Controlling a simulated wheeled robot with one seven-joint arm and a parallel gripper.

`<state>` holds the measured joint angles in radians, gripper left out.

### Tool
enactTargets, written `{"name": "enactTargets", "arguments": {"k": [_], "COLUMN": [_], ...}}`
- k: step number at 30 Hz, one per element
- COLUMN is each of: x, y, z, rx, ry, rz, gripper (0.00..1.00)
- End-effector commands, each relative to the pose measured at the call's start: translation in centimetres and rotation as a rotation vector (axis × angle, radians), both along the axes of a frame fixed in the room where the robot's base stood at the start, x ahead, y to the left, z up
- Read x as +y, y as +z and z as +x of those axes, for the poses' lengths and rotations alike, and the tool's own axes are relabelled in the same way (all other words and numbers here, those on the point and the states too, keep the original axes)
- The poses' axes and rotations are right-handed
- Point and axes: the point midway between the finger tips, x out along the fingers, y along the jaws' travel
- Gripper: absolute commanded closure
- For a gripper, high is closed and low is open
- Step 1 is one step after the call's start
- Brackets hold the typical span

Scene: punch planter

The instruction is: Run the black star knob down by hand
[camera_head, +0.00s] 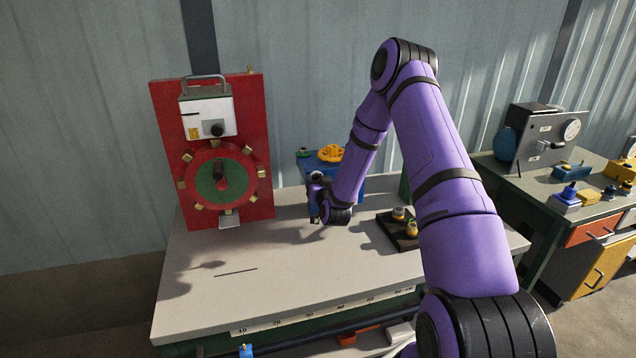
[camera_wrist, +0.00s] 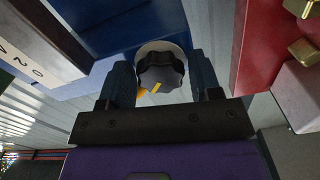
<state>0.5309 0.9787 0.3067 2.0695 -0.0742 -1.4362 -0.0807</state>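A black star knob (camera_wrist: 161,72) with a yellow mark shows in the wrist view, in front of a pale round disc (camera_wrist: 155,47) on a blue box (camera_wrist: 90,22). My gripper (camera_wrist: 161,76) has one dark finger on each side of the knob. A narrow gap shows on both sides, so the fingers look open around it and not clamped. In the head view my gripper (camera_head: 317,200) is low in front of the blue box (camera_head: 352,187). The knob is hidden there behind my gripper and arm.
A red panel (camera_head: 160,130) with a round dial and a white box stands left of my gripper. A yellow handwheel (camera_head: 331,153) tops the blue box. A dark tray (camera_head: 388,232) with brass-coloured parts lies to the right. The table's (camera_head: 205,300) front left is clear.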

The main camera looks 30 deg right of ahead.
Motion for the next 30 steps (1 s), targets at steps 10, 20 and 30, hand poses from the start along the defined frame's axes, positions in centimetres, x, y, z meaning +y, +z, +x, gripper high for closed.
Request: {"name": "enactTargets", "arguments": {"k": [10, 20, 30], "x": [0.0, -0.04, 0.0], "y": [0.0, 0.0, 0.02], "z": [-0.02, -0.04, -0.02], "rx": [-0.002, -0.044, -0.111], "ry": [0.0, -0.001, -0.001], "rz": [0.008, 0.149, 0.383], "gripper": [0.76, 0.76, 0.76]}}
